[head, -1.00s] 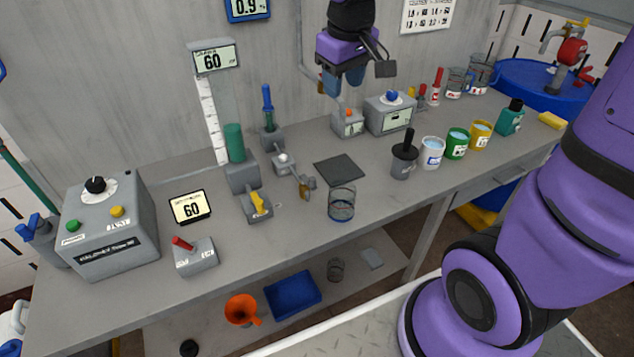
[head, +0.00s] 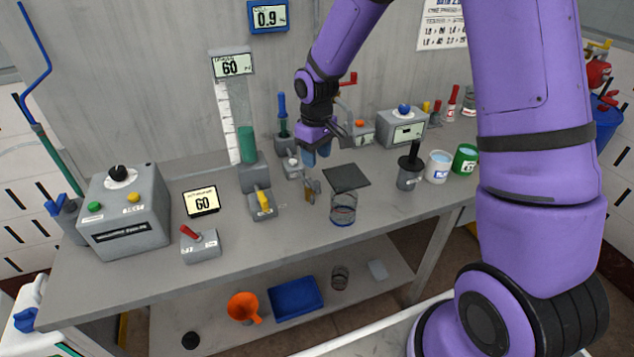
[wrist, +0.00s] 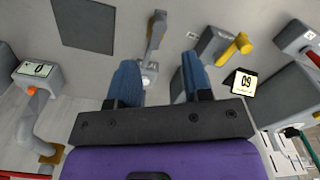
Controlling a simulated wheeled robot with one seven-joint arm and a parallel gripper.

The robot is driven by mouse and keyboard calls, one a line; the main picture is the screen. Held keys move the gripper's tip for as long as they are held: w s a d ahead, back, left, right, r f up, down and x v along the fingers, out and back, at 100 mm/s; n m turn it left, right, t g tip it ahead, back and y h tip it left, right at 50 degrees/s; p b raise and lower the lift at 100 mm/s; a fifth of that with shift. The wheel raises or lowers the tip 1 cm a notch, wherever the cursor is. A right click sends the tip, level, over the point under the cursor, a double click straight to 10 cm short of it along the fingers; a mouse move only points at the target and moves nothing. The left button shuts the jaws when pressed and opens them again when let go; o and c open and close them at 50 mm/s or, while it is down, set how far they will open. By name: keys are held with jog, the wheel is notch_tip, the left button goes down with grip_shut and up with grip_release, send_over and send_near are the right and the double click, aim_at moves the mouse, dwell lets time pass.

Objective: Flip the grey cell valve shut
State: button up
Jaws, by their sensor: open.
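A small grey valve with a white fitting sits on the bench in the head view (head: 291,167), partly hidden by my arm. In the wrist view its grey lever (wrist: 155,32) stretches away from the white fitting (wrist: 148,71). I take this for the cell valve; I cannot read a label. My gripper (head: 316,153) is above and just beside it, pointing down. In the wrist view my gripper's blue fingers (wrist: 159,63) are apart and empty, with the white fitting between them in the picture. I see no contact.
A yellow-handled valve (head: 263,203) stands left of it by the green column (head: 247,145). A box with an orange button (head: 360,131) stands behind. A display reads 60 (head: 201,200).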

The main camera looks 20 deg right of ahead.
aim_at(316, 182)
notch_tip(316, 182, down, 9)
jog(key=shift+r, duration=0.1)
dwell(0.3)
